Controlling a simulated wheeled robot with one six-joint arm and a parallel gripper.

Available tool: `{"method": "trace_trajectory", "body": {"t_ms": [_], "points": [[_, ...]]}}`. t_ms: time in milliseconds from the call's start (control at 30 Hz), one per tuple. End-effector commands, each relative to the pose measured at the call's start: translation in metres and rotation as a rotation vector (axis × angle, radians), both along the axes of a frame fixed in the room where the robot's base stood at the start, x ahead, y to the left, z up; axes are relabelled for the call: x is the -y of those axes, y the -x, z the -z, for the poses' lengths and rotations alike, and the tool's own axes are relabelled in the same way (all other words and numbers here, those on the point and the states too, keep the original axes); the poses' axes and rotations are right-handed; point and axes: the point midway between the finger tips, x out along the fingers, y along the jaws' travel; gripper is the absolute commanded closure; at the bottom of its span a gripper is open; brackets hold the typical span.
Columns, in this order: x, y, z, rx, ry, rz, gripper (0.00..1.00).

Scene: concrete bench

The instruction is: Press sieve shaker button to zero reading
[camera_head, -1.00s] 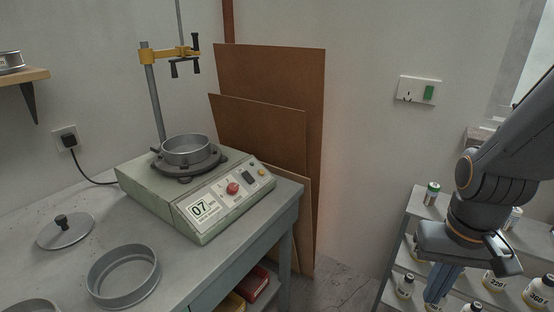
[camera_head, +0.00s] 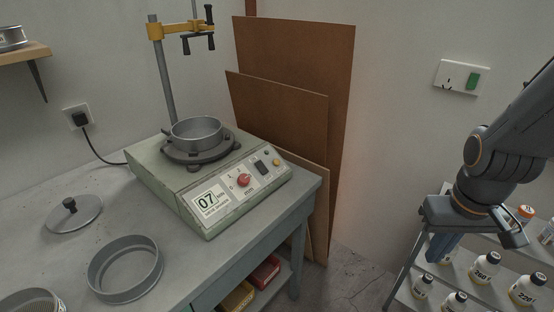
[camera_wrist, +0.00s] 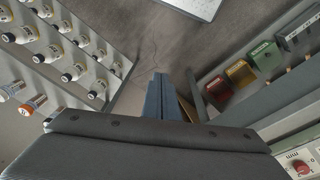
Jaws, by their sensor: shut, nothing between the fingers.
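The sieve shaker (camera_head: 166,186) is a pale green box on the left bench, with a round steel sieve pan (camera_head: 196,133) on top. My gripper (camera_head: 441,248) hangs at the right, well apart from the shaker, fingers down and together, holding nothing. In the wrist view its blue fingers (camera_wrist: 160,97) are shut, and a red button (camera_wrist: 301,167) shows at the bottom right corner.
A grey bench (camera_head: 92,248) carries a loose sieve ring (camera_head: 125,290) and a lid (camera_head: 74,214). A shelf with several labelled bottles (camera_head: 484,266) stands below my gripper. Brown boards (camera_head: 300,62) lean on the wall behind the bench. Open floor (camera_head: 352,284) lies between bench and shelf.

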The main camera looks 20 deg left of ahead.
Motion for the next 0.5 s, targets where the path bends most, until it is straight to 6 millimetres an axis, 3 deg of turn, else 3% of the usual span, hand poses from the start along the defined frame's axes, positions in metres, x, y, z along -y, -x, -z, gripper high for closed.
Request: {"method": "trace_trajectory", "body": {"t_ms": [167, 267, 400, 500], "points": [[-0.035, -0.087, -0.014, 0.237, 0.099, -0.540, 1.00], [-0.073, -0.137, -0.024, 0.407, 0.187, -0.896, 1.00], [-0.144, -0.187, -0.039, 0.664, 0.345, -1.367, 1.00], [-0.200, -0.206, -0.053, 0.867, 0.484, -1.661, 1.00]]}}
